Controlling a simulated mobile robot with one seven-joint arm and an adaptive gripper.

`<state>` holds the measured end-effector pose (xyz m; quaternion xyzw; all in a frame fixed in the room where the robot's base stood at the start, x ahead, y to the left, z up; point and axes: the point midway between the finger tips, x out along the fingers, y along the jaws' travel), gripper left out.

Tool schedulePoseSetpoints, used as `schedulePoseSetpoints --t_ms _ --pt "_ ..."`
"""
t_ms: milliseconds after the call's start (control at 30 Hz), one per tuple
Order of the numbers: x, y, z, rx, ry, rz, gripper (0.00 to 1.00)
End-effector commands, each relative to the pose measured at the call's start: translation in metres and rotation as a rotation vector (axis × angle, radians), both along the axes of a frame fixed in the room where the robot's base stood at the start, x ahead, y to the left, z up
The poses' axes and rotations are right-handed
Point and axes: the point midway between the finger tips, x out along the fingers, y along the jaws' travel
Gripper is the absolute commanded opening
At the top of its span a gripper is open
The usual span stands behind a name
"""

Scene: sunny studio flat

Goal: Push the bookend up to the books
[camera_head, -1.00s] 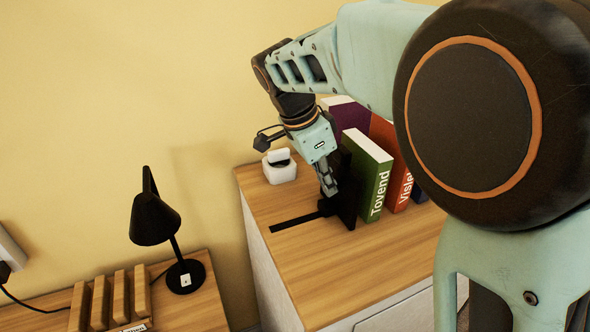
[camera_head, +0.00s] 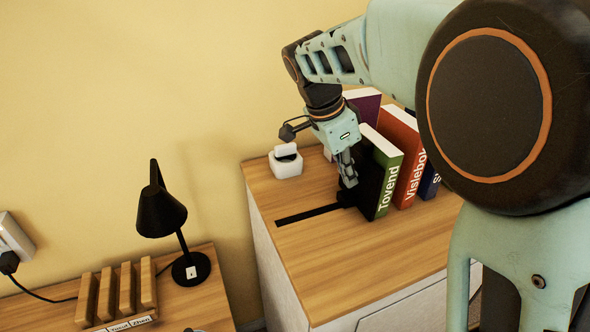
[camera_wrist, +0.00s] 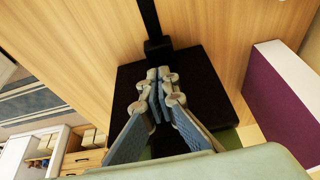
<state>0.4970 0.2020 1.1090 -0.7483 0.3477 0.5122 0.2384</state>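The black bookend (camera_head: 368,188) stands upright on the wooden cabinet top, at the right end of a flat black strip (camera_head: 305,214). Its right face is close against the green book (camera_head: 388,182); I see no clear gap, but cannot tell if they touch. An orange-red book (camera_head: 407,185), a purple book (camera_head: 364,103) and a dark blue book (camera_head: 429,181) stand with it. My gripper (camera_head: 347,182) points down at the bookend's left side. In the wrist view, the fingertips (camera_wrist: 158,78) are together with nothing between them, over the black bookend (camera_wrist: 190,72).
A small white box (camera_head: 286,167) with a dark opening stands at the cabinet's back left. The cabinet top (camera_head: 340,265) is bare in front. A black lamp (camera_head: 160,210) and a wooden rack (camera_head: 118,293) are on the lower surface at left.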

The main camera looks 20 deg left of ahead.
Motion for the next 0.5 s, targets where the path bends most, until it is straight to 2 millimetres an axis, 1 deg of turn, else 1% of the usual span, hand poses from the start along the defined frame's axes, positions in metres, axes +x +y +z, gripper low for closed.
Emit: schedulePoseSetpoints --t_ms 500 --pt "0.013 -0.016 0.000 -0.003 -0.001 -0.004 0.00"
